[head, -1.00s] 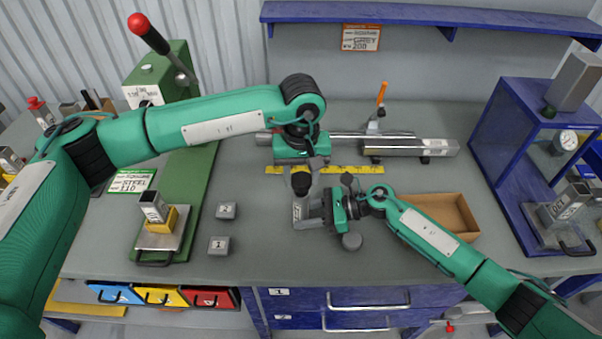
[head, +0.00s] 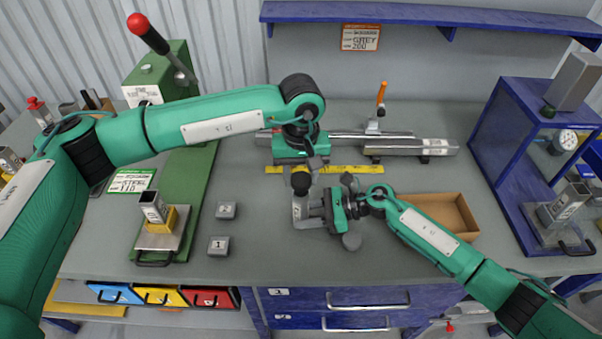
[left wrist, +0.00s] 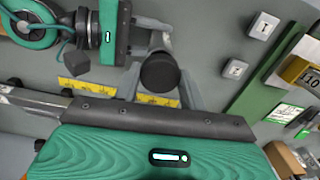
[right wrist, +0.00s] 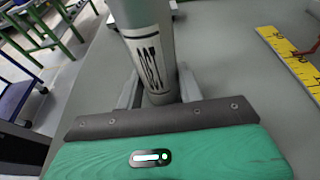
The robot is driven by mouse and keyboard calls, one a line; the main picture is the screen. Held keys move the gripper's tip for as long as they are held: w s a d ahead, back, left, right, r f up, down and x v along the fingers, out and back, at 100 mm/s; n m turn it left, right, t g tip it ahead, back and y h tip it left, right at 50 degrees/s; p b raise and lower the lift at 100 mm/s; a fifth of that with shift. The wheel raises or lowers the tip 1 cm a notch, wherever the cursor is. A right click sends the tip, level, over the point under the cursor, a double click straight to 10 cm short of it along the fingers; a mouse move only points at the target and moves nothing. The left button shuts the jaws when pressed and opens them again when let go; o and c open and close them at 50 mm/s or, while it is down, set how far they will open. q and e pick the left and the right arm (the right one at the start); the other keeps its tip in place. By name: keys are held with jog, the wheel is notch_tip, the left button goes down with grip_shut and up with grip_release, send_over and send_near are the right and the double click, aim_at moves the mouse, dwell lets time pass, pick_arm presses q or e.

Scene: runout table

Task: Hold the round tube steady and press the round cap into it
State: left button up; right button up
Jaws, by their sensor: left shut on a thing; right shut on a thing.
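The grey round tube (head: 299,210) stands upright on the table in the middle of the head view, and its lettered side shows in the right wrist view (right wrist: 150,45). My right gripper (head: 308,212) is shut on the tube from the right side. The black round cap (head: 300,183) is directly above the tube's upper end, and its round top shows in the left wrist view (left wrist: 160,72). My left gripper (head: 305,176) is shut on the cap from above. The cap hides the tube's mouth, so I cannot tell how far it sits in.
Two small numbered grey blocks (head: 218,245) lie left of the tube. A green lever press (head: 178,190) stands further left. An open cardboard box (head: 452,205) is at the right. A yellow ruler strip (head: 345,170) and metal rails (head: 410,146) lie behind.

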pick_arm(q)
jog(key=shift+f, duration=0.85)
jog(key=shift+r, duration=0.1)
jog(key=shift+r, duration=0.55)
dwell(0.3)
jog(key=shift+f, duration=0.6)
dwell(0.9)
jog(key=o, duration=1)
jog(key=shift+o, duration=0.2)
